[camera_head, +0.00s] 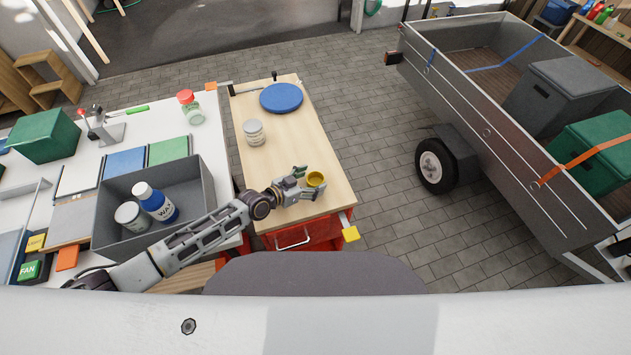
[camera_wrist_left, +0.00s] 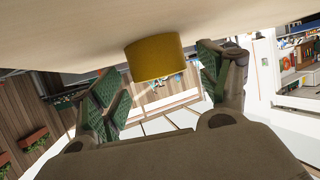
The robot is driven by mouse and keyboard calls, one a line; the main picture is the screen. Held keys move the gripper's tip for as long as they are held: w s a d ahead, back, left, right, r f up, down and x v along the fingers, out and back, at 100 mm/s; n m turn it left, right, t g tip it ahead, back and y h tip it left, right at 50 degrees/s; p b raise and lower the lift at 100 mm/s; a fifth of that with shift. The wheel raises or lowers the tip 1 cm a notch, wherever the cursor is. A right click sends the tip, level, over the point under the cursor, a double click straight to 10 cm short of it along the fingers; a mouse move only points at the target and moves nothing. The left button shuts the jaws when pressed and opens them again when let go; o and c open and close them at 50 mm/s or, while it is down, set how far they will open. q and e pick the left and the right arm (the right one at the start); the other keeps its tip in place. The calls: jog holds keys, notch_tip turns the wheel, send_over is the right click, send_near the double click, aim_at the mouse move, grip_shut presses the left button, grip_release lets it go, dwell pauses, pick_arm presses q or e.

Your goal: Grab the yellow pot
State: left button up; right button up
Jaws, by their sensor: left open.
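The yellow pot (camera_head: 316,179) is a small round pot near the front right of the wooden workbench (camera_head: 290,135). My left gripper (camera_head: 309,183) is open, with its fingers around the pot's near side. In the left wrist view the pot (camera_wrist_left: 154,58) is between the two green-padded fingertips of the gripper (camera_wrist_left: 158,85), toward the tips. Gaps show between the pot and both fingers there. My right gripper is in neither view.
A tin (camera_head: 253,133) and a blue round disc (camera_head: 281,98) stand farther back on the workbench. A trailer (camera_head: 480,120) stands right, across paving.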

pick_arm(q)
jog(key=shift+w+d+f, duration=0.2)
jog(key=shift+w+d, duration=0.1)
jog(key=shift+d, duration=0.1)
jog(key=c, duration=0.9)
